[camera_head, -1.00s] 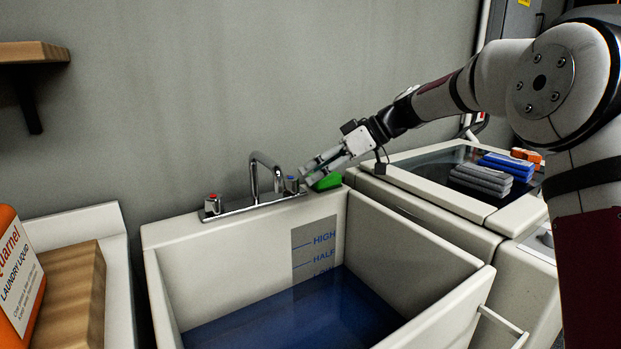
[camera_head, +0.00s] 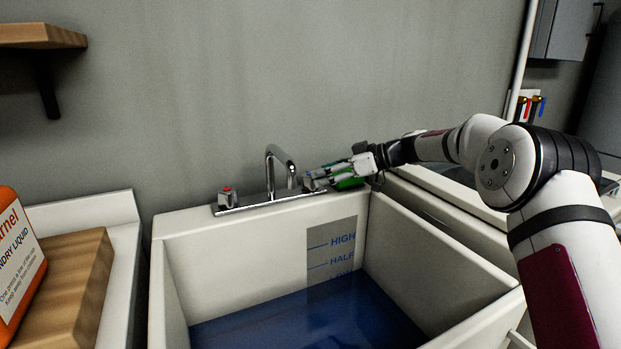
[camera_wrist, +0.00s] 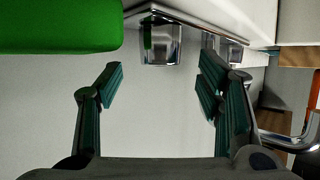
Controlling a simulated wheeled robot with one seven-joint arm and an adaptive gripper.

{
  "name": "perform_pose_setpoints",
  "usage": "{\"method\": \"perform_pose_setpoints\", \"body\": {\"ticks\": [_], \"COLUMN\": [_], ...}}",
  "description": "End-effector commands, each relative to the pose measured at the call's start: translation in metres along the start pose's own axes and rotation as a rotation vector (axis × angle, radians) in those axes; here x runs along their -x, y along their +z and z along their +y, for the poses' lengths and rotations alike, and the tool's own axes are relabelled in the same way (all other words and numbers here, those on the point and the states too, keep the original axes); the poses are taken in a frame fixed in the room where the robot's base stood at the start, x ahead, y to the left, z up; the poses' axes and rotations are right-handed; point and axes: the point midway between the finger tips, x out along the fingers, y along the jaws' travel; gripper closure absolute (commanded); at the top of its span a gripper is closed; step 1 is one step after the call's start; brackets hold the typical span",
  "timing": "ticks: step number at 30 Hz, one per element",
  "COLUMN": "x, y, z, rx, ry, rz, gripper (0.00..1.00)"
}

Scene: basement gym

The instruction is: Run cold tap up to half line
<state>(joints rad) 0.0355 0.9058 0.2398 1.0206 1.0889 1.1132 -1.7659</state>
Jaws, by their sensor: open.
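The cold tap knob (camera_head: 309,182), at the right end of the chrome tap fitting, is partly hidden by my gripper (camera_head: 318,180). In the wrist view a chrome knob (camera_wrist: 160,47) is ahead of my gripper (camera_wrist: 160,85), between its spread fingers and apart from them; the jaws are empty. The spout (camera_head: 270,170) arches over the sink (camera_head: 225,245), and no stream shows from it. Dark blue water (camera_head: 300,325) lies in the sink, near the LOW mark and below the HALF line (camera_head: 318,266) on the grey scale.
A green block (camera_head: 348,184) lies at the sink's back right corner, beside my gripper, and looms at the upper left of the wrist view (camera_wrist: 60,25). The hot tap knob (camera_head: 227,197) is at the left. A laundry liquid bottle (camera_head: 15,255) and wooden block (camera_head: 70,285) stand left.

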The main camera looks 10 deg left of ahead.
Motion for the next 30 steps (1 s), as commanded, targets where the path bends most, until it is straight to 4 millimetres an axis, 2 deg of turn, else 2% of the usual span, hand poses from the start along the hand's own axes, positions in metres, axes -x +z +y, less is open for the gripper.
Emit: {"method": "perform_pose_setpoints", "body": {"ticks": [3, 9, 21, 27, 28, 30], "x": [-0.021, -0.043, -0.049, -0.049, -0.049, -0.049], "y": [0.001, 0.001, 0.000, 0.000, 0.000, 0.000], "z": [0.000, 0.000, 0.000, 0.000, 0.000, 0.000], "rx": [0.000, -0.001, 0.000, 0.000, 0.000, 0.000], "ry": [-0.001, -0.001, 0.001, 0.001, 0.001, 0.000], "rz": [-0.002, -0.001, -0.001, -0.001, -0.001, -0.001], "gripper": [0.40, 0.40, 0.40, 0.85, 0.88, 0.88]}}
